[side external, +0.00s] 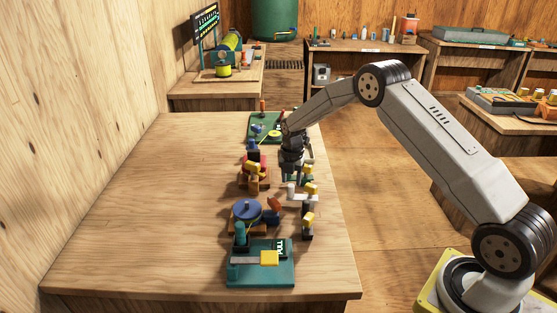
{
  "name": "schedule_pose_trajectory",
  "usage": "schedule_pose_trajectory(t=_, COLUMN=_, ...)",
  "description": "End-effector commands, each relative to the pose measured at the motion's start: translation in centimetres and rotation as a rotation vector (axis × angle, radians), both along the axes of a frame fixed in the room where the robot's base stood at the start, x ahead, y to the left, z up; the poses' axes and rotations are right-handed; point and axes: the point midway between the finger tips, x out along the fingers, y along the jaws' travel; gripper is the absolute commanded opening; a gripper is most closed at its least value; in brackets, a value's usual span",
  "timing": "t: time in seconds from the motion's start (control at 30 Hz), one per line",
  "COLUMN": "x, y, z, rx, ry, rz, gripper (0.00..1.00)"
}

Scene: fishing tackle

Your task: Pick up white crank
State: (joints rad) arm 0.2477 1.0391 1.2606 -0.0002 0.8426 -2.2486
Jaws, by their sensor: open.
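A small white part that looks like the white crank (301,197) is on the wooden table, right of the middle of the row of tackle. It has a pale bar and a short upright piece at its left end, with yellow and dark parts close by. My gripper (291,173) points down just behind and above it, apart from it as far as this view shows. The gripper is dark and small here. It is open, with nothing visible between its fingers. My gripper and wrist hide part of the tackle behind them.
A blue reel (247,208) and a green base with a yellow block (269,258) stand in front. A red and orange assembly (252,173) is left of my gripper. A green board (261,124) lies behind. The table's left side is clear.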

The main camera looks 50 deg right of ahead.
Motion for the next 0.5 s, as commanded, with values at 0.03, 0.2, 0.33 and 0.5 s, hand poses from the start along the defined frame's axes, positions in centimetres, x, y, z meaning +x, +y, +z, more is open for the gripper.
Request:
schedule_pose_trajectory(t=0.03, x=0.0, y=0.0, z=-0.2, rx=0.0, ry=0.0, rz=0.0, gripper=0.52)
schedule_pose_trajectory(t=0.2, x=0.0, y=0.0, z=-0.3, rx=0.0, ry=-0.001, rz=-0.001, gripper=0.52)
schedule_pose_trajectory(t=0.33, x=0.0, y=0.0, z=-0.8, rx=0.0, ry=0.0, rz=-0.001, gripper=0.52)
schedule_pose_trajectory(t=0.5, x=0.2, y=-0.1, z=-2.3, rx=0.0, ry=0.001, rz=-0.001, gripper=0.52)
